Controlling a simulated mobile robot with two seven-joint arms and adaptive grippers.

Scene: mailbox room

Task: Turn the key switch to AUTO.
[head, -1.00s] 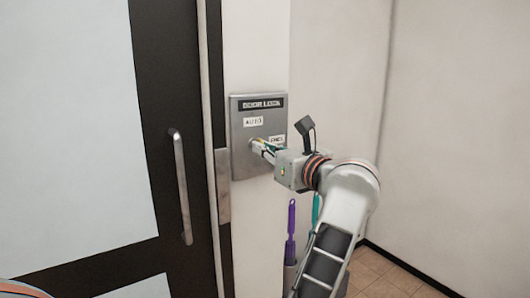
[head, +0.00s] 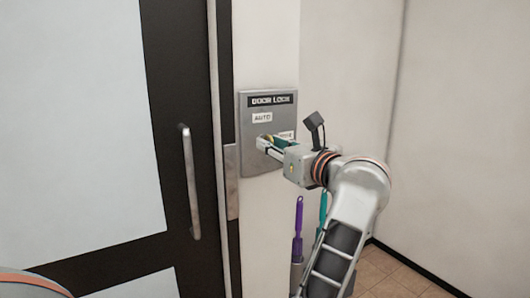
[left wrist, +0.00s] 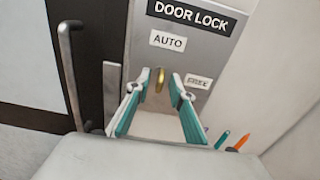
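The steel door lock panel (head: 253,158) carries an AUTO label (head: 262,118) at upper left and a partly covered FREE label (head: 286,135) at right. In the left wrist view, the brass key (left wrist: 159,79) stands roughly upright below and between the AUTO label (left wrist: 168,41) and the FREE label (left wrist: 198,82). My left gripper (head: 263,143) is at the panel. Its two teal fingers, seen in the left wrist view (left wrist: 160,77), are apart on either side of the key, with small gaps showing. The key is hidden in the head view. My right gripper is out of view.
A dark-framed glass door with a vertical bar handle (head: 190,182) is left of the panel. A purple-handled item (head: 298,218) and a teal one (head: 323,208) stand below the panel, near my arm. White walls and tiled floor lie to the right.

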